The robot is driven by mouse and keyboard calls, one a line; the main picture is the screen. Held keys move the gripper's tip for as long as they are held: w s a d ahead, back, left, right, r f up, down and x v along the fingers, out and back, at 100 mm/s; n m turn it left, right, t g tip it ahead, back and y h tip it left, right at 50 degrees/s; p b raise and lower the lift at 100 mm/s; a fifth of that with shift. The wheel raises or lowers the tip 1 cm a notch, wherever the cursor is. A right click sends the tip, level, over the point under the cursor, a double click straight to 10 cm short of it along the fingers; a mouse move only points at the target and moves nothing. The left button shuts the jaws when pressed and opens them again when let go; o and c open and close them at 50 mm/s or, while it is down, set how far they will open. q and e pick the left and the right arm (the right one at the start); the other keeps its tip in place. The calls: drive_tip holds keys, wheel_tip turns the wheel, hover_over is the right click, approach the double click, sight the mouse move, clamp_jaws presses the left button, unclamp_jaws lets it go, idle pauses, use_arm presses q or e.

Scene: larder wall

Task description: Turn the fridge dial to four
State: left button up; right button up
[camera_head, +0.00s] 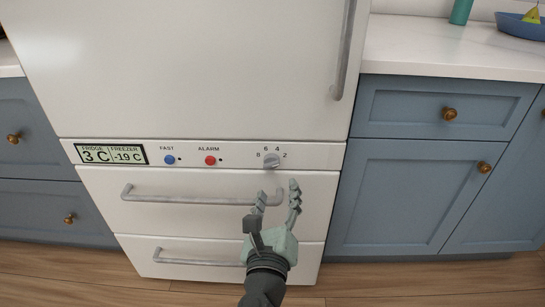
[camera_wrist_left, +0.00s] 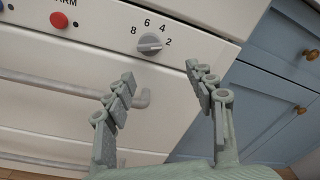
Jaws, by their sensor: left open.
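The fridge dial (camera_head: 271,160) is a small grey knob on the white control strip, ringed by the numbers 8, 6, 4 and 2. It also shows in the wrist view (camera_wrist_left: 150,43), where its ridge lies roughly sideways, with 2 at its right; which end is the pointer I cannot tell. My left gripper (camera_head: 278,190) is open and empty, in front of the upper drawer and just below the dial in the picture. In the wrist view the dial shows above the gap between the fingertips (camera_wrist_left: 159,70), apart from them. My right gripper is not in view.
The strip also has a display (camera_head: 110,154) reading fridge 3 C and freezer -19 C, a blue FAST button (camera_head: 169,160) and a red ALARM button (camera_head: 210,160). A drawer handle (camera_head: 190,198) runs behind my fingers. Blue cabinets (camera_head: 405,195) stand at the right.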

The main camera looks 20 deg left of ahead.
sight(272, 167)
use_arm(q)
drive_tip(key=shift+m+y, duration=0.4)
drive_tip(key=shift+y, duration=0.3)
drive_tip(key=x, duration=0.2)
drive_tip(key=a+x, duration=0.1)
drive_tip(key=x, duration=0.5)
drive_tip(key=shift+s+a+r, duration=0.15)
drive_tip(key=shift+s+r, duration=0.1)
drive_tip(key=shift+r, duration=0.1)
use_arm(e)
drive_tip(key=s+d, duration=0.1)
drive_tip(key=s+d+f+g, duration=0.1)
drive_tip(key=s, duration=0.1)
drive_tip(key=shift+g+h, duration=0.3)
use_arm(q)
drive_tip(key=c, duration=1.2)
drive_tip(key=shift+o, duration=0.2)
